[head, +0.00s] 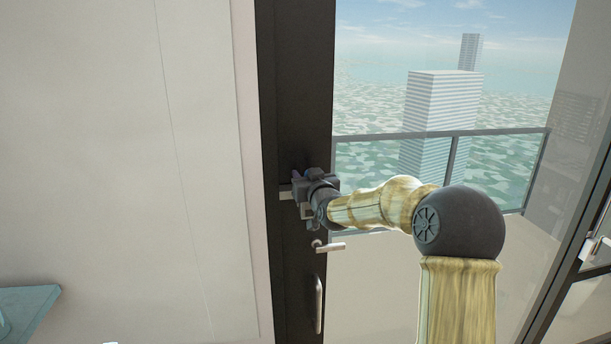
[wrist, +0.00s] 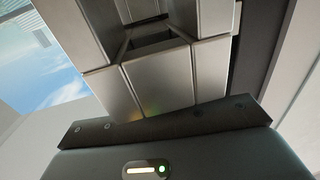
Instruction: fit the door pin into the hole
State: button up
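My gripper (head: 300,193) is at the dark door frame (head: 292,90) in the head view, above the lever handle. A small silver metal piece (head: 285,192) shows just left of it, and it may be part of the door pin or latch. In the wrist view, grey metal blocks (wrist: 160,78) fill the space in front of my gripper's dark body, with a small dark recess (wrist: 152,42) between them. I cannot separate fingers from pin there, nor tell whether anything is gripped. The hole for the pin cannot be made out.
A lever handle (head: 328,247) and a long pull handle (head: 318,305) are on the dark frame below my gripper. A pale wall panel (head: 120,150) stands at left. A teal surface (head: 25,308) is at lower left. Glass and a balcony railing (head: 450,150) lie at right.

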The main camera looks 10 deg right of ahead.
jog(key=shift+s+r, duration=0.45)
jog(key=shift+s, duration=0.1)
jog(key=shift+s+d+f+b, duration=0.15)
jog(key=shift+s+f+b, duration=0.05)
jog(key=shift+s+b, duration=0.4)
jog(key=s+d+b, duration=0.1)
jog(key=s+b, duration=0.3)
jog(key=s, duration=0.6)
jog(key=shift+r, duration=0.2)
jog(key=shift+o, duration=0.5)
jog(key=shift+s+d, duration=0.1)
